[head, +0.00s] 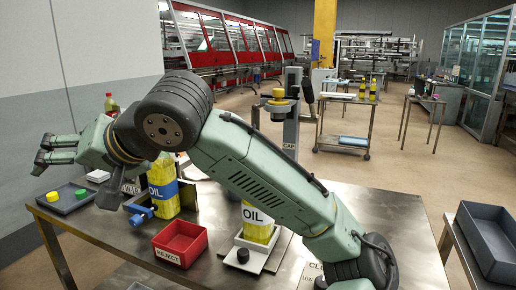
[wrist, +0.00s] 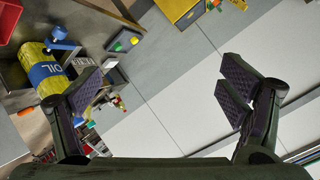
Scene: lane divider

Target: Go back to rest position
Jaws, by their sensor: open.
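My gripper (head: 48,154) is at the far left of the head view, raised above the table's left end and pointing left. Its two fingers are wide apart in the wrist view (wrist: 165,92), with nothing between them but floor and wall behind. My arm stretches across the head view above the table. It hides part of the table and of the things on it.
The metal table (head: 215,270) bears a blue-banded yellow oil bottle (head: 163,186), a white-labelled oil bottle (head: 257,228), a red reject bin (head: 181,243), a tray with caps (head: 90,201) and a cap station (head: 291,130). A grey bin (head: 487,243) stands right.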

